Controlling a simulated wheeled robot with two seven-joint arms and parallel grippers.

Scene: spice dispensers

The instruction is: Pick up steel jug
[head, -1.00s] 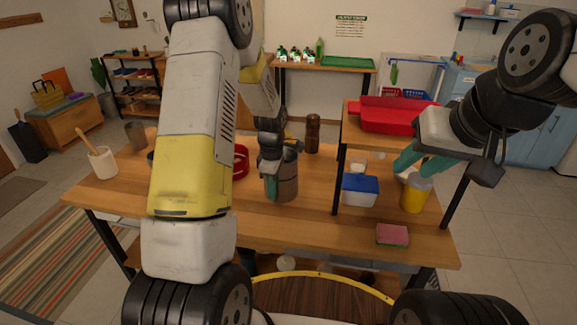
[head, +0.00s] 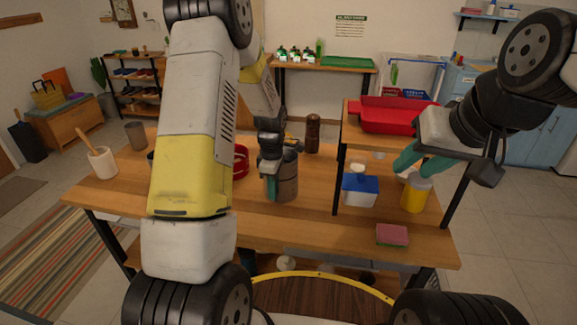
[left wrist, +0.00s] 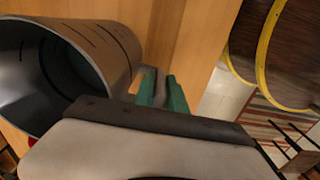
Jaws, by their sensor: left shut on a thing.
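The steel jug (head: 288,180) stands upright on the wooden table, partly hidden behind my left gripper in the head view. In the left wrist view the jug (left wrist: 115,48) is a dark grey metal cylinder with its open mouth facing left, and its inside looks empty. My left gripper (head: 271,187) is at the jug's side. Its green fingers (left wrist: 162,92) are closed on the jug's handle (left wrist: 148,78), next to the wall. My right gripper (head: 423,162) hangs at the right, its teal fingers apart and empty, above a yellow container.
A red tray (head: 395,118) sits on the raised shelf at right. Below are a blue-lidded tub (head: 360,191), the yellow container (head: 415,195) and a pink sponge (head: 392,235). A brown grinder (head: 313,134) stands behind the jug, a red item (head: 240,162) to its left.

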